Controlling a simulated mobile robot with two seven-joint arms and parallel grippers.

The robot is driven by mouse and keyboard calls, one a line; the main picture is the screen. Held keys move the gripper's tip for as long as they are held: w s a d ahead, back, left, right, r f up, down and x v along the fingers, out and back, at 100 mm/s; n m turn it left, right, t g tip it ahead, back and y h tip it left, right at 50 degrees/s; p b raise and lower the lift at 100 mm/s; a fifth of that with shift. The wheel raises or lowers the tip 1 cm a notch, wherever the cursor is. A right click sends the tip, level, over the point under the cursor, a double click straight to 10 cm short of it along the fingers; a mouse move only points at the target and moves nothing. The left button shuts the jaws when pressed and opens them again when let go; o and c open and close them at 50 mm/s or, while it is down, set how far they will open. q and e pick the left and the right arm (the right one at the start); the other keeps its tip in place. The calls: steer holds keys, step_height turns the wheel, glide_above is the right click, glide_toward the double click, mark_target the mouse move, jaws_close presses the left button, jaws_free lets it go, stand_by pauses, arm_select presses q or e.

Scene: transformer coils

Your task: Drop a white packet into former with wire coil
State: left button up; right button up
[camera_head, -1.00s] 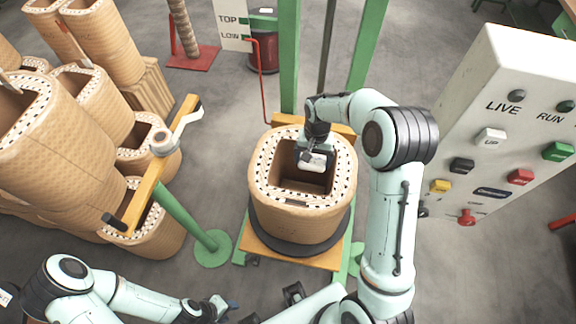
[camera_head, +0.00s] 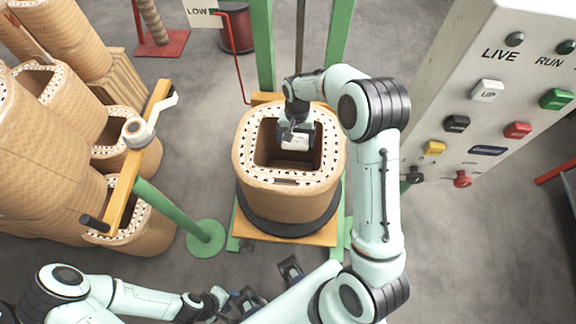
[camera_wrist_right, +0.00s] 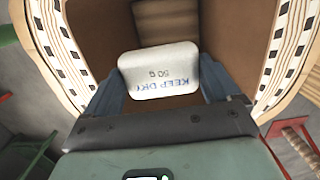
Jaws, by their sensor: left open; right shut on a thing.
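The former with wire coil (camera_head: 290,200) is a tan, hollow rounded block with a dotted white rim, standing upright on a dark round plate. The white packet (camera_head: 295,141) is over its opening, near the far inner wall. In the right wrist view the packet (camera_wrist_right: 160,72) reads "KEEP DRY 50 g" and sits between the two fingers. My right gripper (camera_head: 297,133) is shut on it, pointing down into the opening. In the right wrist view the gripper (camera_wrist_right: 160,92) has the former's walls on both sides. My left gripper (camera_head: 240,300) is low in the head view, open and away from the former.
Several similar formers (camera_head: 45,150) stand crowded at the left. A yellow bar on a green post (camera_head: 170,212) stands between them and the middle. A white control panel (camera_head: 500,100) with coloured buttons rises at the right. Green uprights (camera_head: 262,50) stand behind the former.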

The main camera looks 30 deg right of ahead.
steer(key=shift+w, duration=0.1)
steer(key=o, duration=0.8)
steer(key=shift+c, duration=0.2)
step_height(320, 180, up, 14)
steer(key=p, duration=0.1)
steer(key=shift+w+d+f, duration=0.25)
steer(key=shift+w+d, duration=0.15)
steer(key=shift+w, duration=0.05)
